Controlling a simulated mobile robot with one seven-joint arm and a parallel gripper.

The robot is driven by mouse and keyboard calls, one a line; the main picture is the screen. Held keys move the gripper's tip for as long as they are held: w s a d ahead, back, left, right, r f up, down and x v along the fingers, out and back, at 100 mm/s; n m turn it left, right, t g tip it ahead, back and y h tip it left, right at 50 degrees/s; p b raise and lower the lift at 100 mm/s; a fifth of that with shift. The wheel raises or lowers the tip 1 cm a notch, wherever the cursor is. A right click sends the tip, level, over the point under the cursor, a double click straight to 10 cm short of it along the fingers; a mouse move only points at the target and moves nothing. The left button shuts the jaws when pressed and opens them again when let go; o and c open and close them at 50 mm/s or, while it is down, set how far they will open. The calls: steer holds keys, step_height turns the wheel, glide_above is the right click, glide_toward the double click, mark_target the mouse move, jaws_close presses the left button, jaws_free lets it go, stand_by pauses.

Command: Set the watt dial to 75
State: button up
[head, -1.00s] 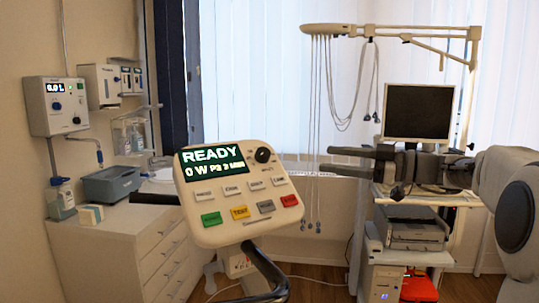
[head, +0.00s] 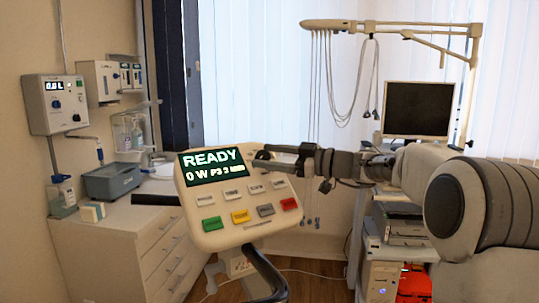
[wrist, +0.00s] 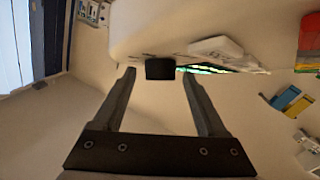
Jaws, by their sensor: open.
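The control panel (head: 222,222) is a cream box on a stand in the middle of the head view. Its display (head: 212,164) reads READY and 0 W. The watt dial is a dark round knob at the panel's upper right. In the head view my gripper (head: 266,157) has reached it and partly hides it. In the wrist view the black dial (wrist: 160,69) sits between the tips of my open gripper (wrist: 158,72), with a gap on both sides. The dial's pointer and scale marks cannot be read.
A monitor (head: 418,109) on a cart stands behind my arm at the right. A drawer cabinet (head: 105,232) stands at the left.

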jaws_close()
stand_by(0.3)
steer(key=shift+f+m+t+b, duration=0.3)
steer(key=shift+t+b, duration=0.1)
steer(key=shift+b, duration=0.85)
